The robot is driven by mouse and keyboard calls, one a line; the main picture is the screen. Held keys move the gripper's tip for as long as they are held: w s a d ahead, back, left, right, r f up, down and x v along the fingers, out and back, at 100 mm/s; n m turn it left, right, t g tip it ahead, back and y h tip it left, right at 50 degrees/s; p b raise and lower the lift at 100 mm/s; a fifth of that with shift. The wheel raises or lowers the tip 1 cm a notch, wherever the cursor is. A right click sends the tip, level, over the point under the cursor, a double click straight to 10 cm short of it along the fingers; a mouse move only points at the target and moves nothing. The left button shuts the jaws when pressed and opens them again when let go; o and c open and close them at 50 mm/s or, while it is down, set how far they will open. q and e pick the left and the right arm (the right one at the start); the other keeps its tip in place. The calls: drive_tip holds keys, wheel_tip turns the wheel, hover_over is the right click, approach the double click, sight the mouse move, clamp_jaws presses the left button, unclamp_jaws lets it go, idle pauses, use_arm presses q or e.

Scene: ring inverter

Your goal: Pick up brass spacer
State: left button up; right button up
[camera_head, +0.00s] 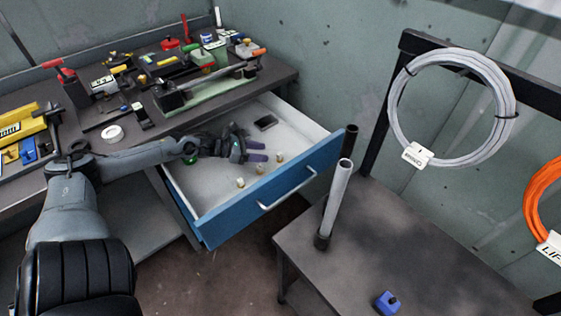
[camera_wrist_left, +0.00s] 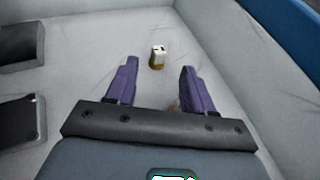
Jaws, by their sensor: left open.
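Several small brass spacers stand in the open drawer. In the head view one brass spacer (camera_head: 280,157) is just beyond the left fingertips, another brass spacer (camera_head: 260,170) is nearer the drawer front, and a third (camera_head: 240,182) is farther left. My left gripper (camera_head: 262,151) reaches over the drawer floor with its purple fingers apart and empty. In the left wrist view a brass spacer with a pale top (camera_wrist_left: 158,59) stands ahead, in line with the gap between the fingers (camera_wrist_left: 160,78). A small brownish patch shows partly hidden behind the gripper's base. My right gripper is out of view.
The drawer's blue front (camera_head: 270,190) and pale walls surround the gripper. A dark recess or block (camera_head: 266,123) lies at the drawer's back. The workbench above holds a green-based tool (camera_head: 205,90) and a white roll (camera_head: 112,133). A side table (camera_head: 400,240) carries an upright tube.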

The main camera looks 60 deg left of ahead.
sight(280, 154)
use_arm(q)
drive_tip(key=b+x, duration=0.2)
drive_tip(key=x, duration=0.1)
drive_tip(key=shift+f, duration=0.3)
drive_tip(key=shift+b+x, duration=0.55)
drive_tip(key=shift+x, duration=0.25)
drive_tip(key=b+x, duration=0.3)
drive_tip(key=b, duration=0.1)
drive_tip(key=shift+w, duration=0.35)
drive_tip(key=shift+b+x, duration=0.5)
drive_tip(key=shift+x, duration=0.3)
drive_tip(key=shift+d+r, duration=0.1)
clamp_jaws()
